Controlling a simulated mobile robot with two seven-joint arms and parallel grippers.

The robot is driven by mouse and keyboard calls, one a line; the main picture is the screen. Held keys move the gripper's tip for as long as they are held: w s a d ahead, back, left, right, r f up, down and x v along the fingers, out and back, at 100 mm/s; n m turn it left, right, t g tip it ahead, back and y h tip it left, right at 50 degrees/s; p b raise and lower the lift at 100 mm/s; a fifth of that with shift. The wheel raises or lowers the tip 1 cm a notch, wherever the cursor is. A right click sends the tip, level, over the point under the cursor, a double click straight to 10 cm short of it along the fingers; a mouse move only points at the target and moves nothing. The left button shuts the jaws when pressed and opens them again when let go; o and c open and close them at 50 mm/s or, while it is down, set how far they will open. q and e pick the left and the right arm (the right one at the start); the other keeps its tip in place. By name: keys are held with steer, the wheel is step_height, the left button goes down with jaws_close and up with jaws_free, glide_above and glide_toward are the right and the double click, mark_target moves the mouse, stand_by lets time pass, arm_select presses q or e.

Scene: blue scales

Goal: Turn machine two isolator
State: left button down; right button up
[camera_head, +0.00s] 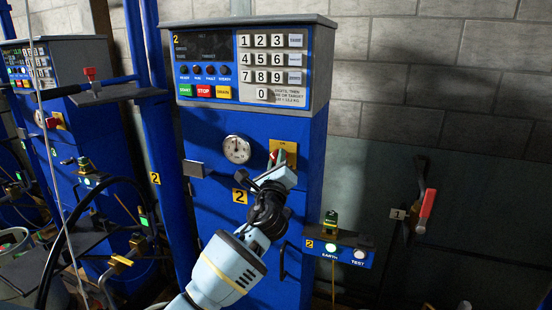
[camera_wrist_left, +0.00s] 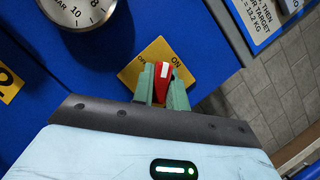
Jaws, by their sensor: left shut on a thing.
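Machine two is a blue cabinet (camera_head: 222,133) with a grey-topped control head and yellow "2" labels. Its isolator is a red handle with a white mark (camera_wrist_left: 165,75) on a yellow plate (camera_wrist_left: 178,52) marked ON, with another marking partly hidden at its left corner. The yellow plate also shows in the head view (camera_head: 291,148). My left gripper (camera_head: 278,158) is at the isolator. In the left wrist view its green fingers (camera_wrist_left: 162,85) are shut on the red handle, one on each side. The handle's lower part is hidden between the fingers. My right gripper is not in view.
A round gauge (camera_head: 236,149) sits left of the isolator. The keypad (camera_head: 272,62) is above. A small shelf with EARTH and TEST lamps (camera_head: 340,250) juts out at right. A red-handled lever (camera_head: 426,205) is on the right wall. Another machine (camera_head: 75,95) stands at left.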

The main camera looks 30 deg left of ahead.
arm_select(q)
steer(key=n, duration=0.1)
steer(key=n+g+p, duration=0.1)
steer(key=n, duration=0.1)
steer(key=shift+r+n+y, duration=0.2)
steer(key=shift+n+y, duration=0.1)
steer(key=shift+y, duration=0.1)
steer(key=n+g+p, duration=0.1)
steer(key=n+g, duration=0.1)
steer(key=n, duration=0.2)
steer(key=shift+f+n+g+p, duration=0.15)
steer(key=shift+n+g+p, duration=0.65)
steer(key=shift+n, duration=1.1)
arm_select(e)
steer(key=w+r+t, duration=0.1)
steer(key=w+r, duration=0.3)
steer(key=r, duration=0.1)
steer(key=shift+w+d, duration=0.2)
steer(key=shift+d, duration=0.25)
arm_select(q)
steer(key=shift+f, duration=0.1)
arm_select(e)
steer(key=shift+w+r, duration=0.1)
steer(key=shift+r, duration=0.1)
arm_select(q)
steer(key=c, duration=1.4)
jaws_free()
